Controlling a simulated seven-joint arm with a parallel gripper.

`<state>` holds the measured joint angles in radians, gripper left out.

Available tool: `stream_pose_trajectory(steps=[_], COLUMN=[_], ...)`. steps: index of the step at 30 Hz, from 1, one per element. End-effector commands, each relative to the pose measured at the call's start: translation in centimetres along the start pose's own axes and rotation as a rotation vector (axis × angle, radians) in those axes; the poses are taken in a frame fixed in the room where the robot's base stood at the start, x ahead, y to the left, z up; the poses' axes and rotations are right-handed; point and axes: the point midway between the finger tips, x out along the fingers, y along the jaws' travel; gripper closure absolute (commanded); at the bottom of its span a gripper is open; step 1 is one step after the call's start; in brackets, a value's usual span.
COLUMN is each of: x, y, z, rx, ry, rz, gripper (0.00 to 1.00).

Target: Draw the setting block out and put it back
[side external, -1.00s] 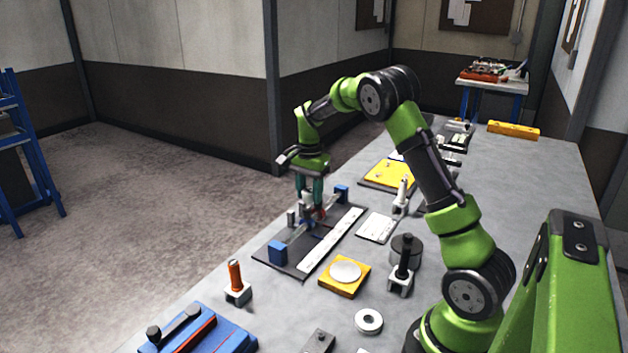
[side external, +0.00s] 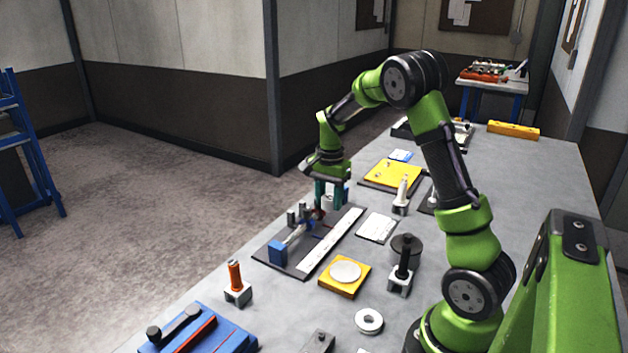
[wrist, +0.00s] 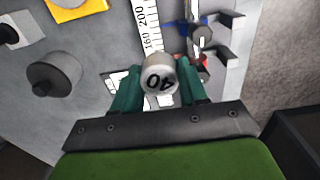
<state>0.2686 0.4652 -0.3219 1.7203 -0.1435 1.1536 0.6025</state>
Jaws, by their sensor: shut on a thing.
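The setting block (wrist: 160,76) is a pale grey cylinder with "40" on its end face. My gripper (wrist: 160,68) is shut on it, with a green finger on each side. In the side external view my gripper (side external: 330,202) is at the far end of the dark gauge fixture (side external: 284,262), and the block (side external: 327,203) shows between the fingers. A red piece (wrist: 204,68) of the fixture is beside the right finger. I cannot tell whether the block's lower end is clear of the fixture.
The fixture carries a white scale (side external: 330,240), a near blue end block (side external: 278,252) and short grey posts (side external: 291,217).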

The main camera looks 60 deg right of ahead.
Motion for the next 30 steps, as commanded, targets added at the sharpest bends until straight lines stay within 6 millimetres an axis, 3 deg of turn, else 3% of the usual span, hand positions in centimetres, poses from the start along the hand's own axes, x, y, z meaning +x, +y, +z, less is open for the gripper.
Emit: stream_pose_trajectory(steps=[30], x=[-0.1], y=[6.2], z=[0.2], rx=[0.002], ry=[0.001], rz=[-0.002], gripper=[0.92])
